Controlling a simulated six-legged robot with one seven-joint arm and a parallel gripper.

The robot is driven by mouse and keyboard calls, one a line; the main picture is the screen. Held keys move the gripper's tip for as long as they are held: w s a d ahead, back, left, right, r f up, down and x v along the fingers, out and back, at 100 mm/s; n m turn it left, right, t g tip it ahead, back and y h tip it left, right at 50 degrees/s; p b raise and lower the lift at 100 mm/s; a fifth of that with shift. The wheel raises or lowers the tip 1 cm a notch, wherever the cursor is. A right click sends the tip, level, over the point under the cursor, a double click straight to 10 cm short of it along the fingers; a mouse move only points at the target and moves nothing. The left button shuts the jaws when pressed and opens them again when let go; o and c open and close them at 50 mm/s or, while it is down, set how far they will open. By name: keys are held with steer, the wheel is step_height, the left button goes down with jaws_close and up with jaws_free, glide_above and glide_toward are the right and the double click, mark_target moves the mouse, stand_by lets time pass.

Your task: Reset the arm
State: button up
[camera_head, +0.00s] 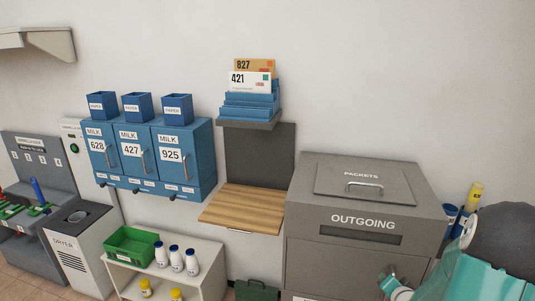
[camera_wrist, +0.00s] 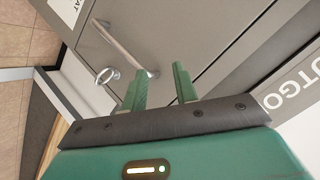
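My gripper (camera_wrist: 160,88) is in the wrist view with its two green fingers spread apart and nothing between them. Beyond the fingers is a grey cabinet front with a long metal bar handle (camera_wrist: 125,48) and a small metal ring (camera_wrist: 107,76). In the head view, part of my arm is at the lower right, in front of the grey outgoing box (camera_head: 345,255); the fingers cannot be made out there.
Blue milk boxes (camera_head: 205,150) hang on the wall with shut doors. A wooden shelf (camera_head: 240,208) folds out beside them. A low white stand (camera_head: 205,260) holds a green crate (camera_head: 132,236) and white bottles (camera_head: 176,258). A dryer (camera_head: 75,250) stands at the left.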

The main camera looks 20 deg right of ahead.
steer(key=a+r+n+g, duration=0.3)
steer(key=a+r+n, duration=0.4)
steer(key=a+r, duration=1.05)
steer(key=s+a+r+n+g+y, duration=0.1)
steer(key=s+a+r+n+y, duration=0.1)
steer(key=s+a, duration=0.4)
steer(key=s+a+r+n+g+y, duration=0.1)
steer(key=s+a+r+n, duration=0.3)
steer(key=a, duration=0.9)
steer(key=s+y, duration=0.1)
steer(key=s, duration=0.2)
steer(key=shift+s+a+r+y, duration=0.2)
steer(key=shift+s+r+y, duration=0.1)
steer(key=shift+y, duration=0.1)
steer(key=shift+d, duration=0.15)
